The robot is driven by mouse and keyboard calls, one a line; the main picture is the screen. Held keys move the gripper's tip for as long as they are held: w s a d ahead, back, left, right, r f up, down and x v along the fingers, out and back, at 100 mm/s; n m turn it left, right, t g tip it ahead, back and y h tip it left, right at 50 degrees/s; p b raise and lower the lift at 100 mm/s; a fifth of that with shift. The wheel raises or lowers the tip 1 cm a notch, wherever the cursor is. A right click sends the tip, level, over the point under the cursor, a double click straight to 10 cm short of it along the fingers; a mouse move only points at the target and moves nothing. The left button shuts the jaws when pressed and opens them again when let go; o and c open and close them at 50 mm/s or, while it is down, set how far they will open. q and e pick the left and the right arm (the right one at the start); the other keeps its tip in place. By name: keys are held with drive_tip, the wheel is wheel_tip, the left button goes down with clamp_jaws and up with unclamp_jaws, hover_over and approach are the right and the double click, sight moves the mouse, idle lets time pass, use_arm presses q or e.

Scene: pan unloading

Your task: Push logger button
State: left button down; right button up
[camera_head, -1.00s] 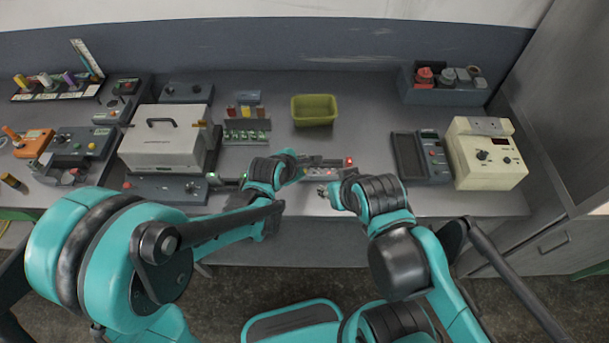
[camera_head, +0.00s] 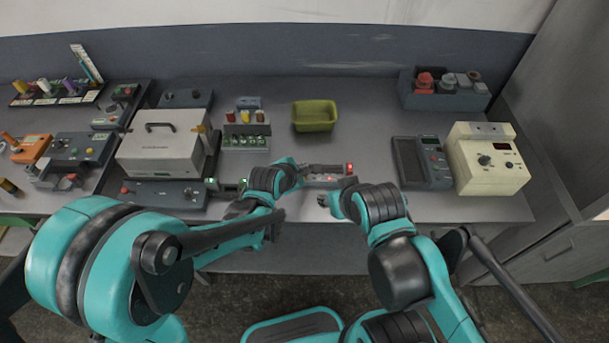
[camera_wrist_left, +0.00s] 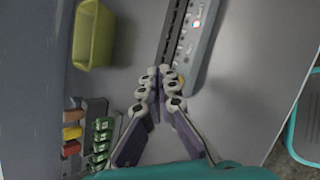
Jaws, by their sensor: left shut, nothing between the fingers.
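A slim grey-and-dark device, which looks like the logger (camera_head: 327,180), lies near the table's front edge between my arms. A red light shows at its right end. In the left wrist view the device (camera_wrist_left: 206,50) runs up from the fingertips, with a lit indicator and a small yellow button (camera_wrist_left: 181,80) at its near end. My left gripper (camera_wrist_left: 158,76) is shut and empty, its tips at that near end beside the yellow button; I cannot tell whether they touch. My right gripper (camera_head: 327,200) is just in front of the device, too small to read.
A green bin (camera_head: 314,116) stands behind the device. A rack of coloured parts (camera_head: 246,138) and a white box with a handle (camera_head: 160,148) stand left. A dark handheld meter (camera_head: 422,161) and a cream instrument (camera_head: 488,160) stand right. Bare tabletop lies between bin and meter.

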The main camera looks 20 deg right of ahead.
use_arm(q)
drive_tip(key=shift+f, duration=0.1)
idle(0.5)
drive_tip(key=shift+f+b, duration=0.4)
drive_tip(key=shift+b, duration=0.1)
drive_tip(key=shift+f+b, duration=0.4)
drive_tip(key=shift+b, duration=0.1)
idle(0.4)
drive_tip(key=shift+r+p, duration=0.7)
drive_tip(key=shift+r, duration=0.2)
wheel_tip(320, 180, up, 6)
drive_tip(key=p, duration=0.4)
